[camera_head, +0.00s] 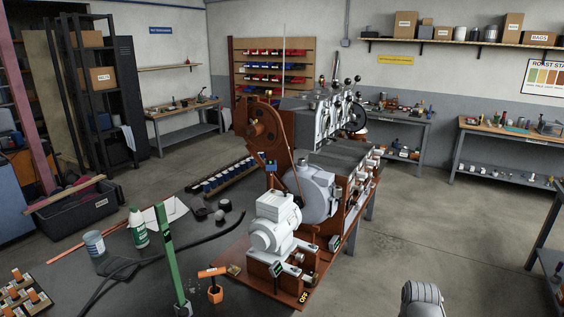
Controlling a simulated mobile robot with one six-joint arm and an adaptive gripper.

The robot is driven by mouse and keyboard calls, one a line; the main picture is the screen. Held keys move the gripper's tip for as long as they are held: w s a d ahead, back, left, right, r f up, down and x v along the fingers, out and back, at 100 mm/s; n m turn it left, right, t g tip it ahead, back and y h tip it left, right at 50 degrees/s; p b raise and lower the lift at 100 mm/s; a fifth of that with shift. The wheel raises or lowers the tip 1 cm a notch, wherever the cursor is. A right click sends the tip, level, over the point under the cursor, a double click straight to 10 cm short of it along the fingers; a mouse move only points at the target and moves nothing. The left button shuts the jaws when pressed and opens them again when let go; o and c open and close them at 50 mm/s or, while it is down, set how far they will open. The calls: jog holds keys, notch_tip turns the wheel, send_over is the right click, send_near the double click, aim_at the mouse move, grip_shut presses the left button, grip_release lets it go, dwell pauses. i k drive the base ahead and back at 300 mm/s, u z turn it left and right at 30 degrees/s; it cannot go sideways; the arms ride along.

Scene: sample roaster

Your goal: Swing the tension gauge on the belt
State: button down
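The roaster (325,150) stands in the middle with a large brown pulley wheel (265,130) at its upper left. A thin belt (291,178) runs down from the wheel side toward a white motor (275,225) on a brown base plate. A small dark and blue piece (270,164) sits beside the belt below the wheel; it may be the tension gauge, but it is too small to tell. Its swing angle cannot be read. A rounded grey piece (422,298) at the bottom edge looks like part of my arm. No gripper fingers show.
On the dark bench at left are a green upright bar (170,250), an orange T-shaped tool (213,272), a green-and-white bottle (138,227), a jar (94,243) and a black hose (185,247). Floor is clear at right.

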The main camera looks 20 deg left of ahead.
aim_at(270, 164)
jog(key=i, duration=1.1)
jog(key=u, duration=0.75)
